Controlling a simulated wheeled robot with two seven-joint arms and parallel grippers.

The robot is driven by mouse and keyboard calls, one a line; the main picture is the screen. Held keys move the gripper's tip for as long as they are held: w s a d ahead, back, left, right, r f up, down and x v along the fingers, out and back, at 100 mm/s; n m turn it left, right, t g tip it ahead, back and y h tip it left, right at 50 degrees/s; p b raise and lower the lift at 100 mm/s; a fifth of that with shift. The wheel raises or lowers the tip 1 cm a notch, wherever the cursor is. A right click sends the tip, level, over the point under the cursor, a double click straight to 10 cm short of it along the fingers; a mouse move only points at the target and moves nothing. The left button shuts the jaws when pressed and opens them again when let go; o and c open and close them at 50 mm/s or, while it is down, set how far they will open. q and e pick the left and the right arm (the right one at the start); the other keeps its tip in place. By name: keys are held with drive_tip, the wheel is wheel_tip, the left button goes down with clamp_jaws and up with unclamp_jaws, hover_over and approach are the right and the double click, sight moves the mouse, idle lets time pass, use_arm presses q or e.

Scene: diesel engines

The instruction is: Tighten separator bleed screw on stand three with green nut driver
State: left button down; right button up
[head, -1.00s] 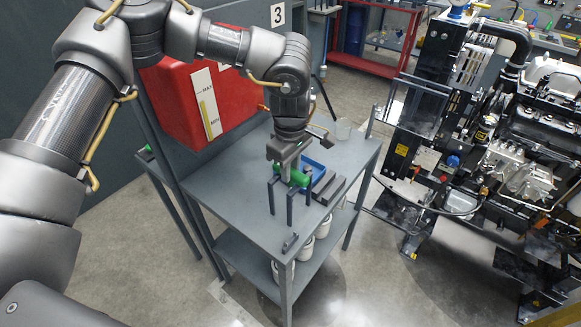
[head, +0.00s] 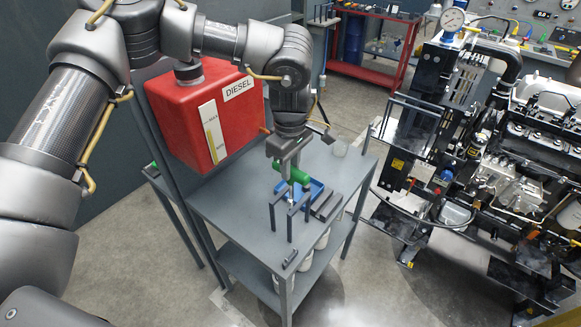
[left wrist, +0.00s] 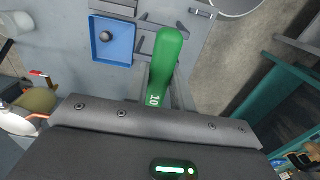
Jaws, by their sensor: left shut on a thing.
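The green nut driver (head: 297,175) is in my left gripper (head: 285,166), over the grey bench. The left wrist view shows its green handle (left wrist: 167,52), marked 10, with my left gripper (left wrist: 160,98) shut on it. Its shaft and tip are hard to make out. Below it stands a dark rack with upright posts (head: 289,223). The engine stand (head: 405,140) with black frame, pipes and a gauge is at the right. The separator bleed screw is too small to identify. My right gripper is not in view.
The grey bench (head: 235,215) carries a blue tray (head: 316,187) and dark bars (head: 328,203); white containers stand on its lower shelf. A red diesel tank (head: 185,120) is behind my left arm. A red trolley (head: 368,72) stands at the back. Open floor lies between bench and engine.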

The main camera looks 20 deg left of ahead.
use_arm(q)
wheel_tip(320, 180, up, 8)
drive_tip(key=p, duration=0.5)
drive_tip(key=shift+f, duration=0.4)
